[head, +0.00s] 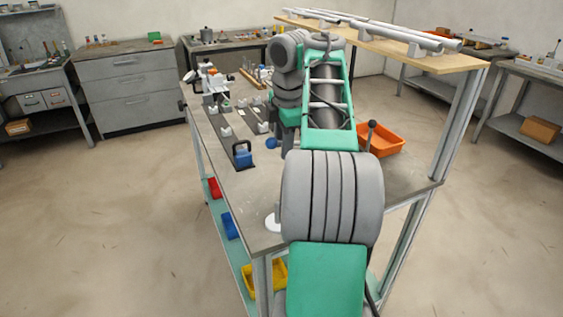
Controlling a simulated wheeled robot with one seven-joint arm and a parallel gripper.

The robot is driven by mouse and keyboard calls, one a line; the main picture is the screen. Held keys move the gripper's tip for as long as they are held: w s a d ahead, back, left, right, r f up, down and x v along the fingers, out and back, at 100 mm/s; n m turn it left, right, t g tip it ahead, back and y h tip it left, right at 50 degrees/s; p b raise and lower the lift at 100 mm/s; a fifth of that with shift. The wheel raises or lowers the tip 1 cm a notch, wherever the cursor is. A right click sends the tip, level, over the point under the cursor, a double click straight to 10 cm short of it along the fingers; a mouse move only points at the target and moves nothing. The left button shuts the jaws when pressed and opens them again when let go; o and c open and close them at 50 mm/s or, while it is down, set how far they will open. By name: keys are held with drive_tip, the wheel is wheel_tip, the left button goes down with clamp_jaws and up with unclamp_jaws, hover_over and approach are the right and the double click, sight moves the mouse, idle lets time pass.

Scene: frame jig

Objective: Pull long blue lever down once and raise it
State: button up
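A small round blue knob (271,143) shows on the workbench just left of my arm. It may be the end of the long blue lever, but no long blue shaft is visible and my arm hides the area to its right. A blue block with a black handle (243,157) sits on a dark plate left of the knob.
The workbench (235,190) holds a white device (212,80) at its far left. An orange tray (380,139) and an upright dark-knobbed rod (370,133) are at right. A raised wooden shelf (400,52) carries pipes. Red, blue and yellow bins sit below.

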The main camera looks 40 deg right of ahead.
drive_tip(key=f, duration=0.1)
drive_tip(key=f+b, duration=0.1)
drive_tip(key=f, duration=0.1)
drive_tip(key=shift+w+d, duration=0.1)
drive_tip(key=shift+w, duration=0.15)
drive_tip(key=shift+r, duration=0.1)
drive_tip(key=shift+c, duration=0.4)
clamp_jaws()
idle(0.6)
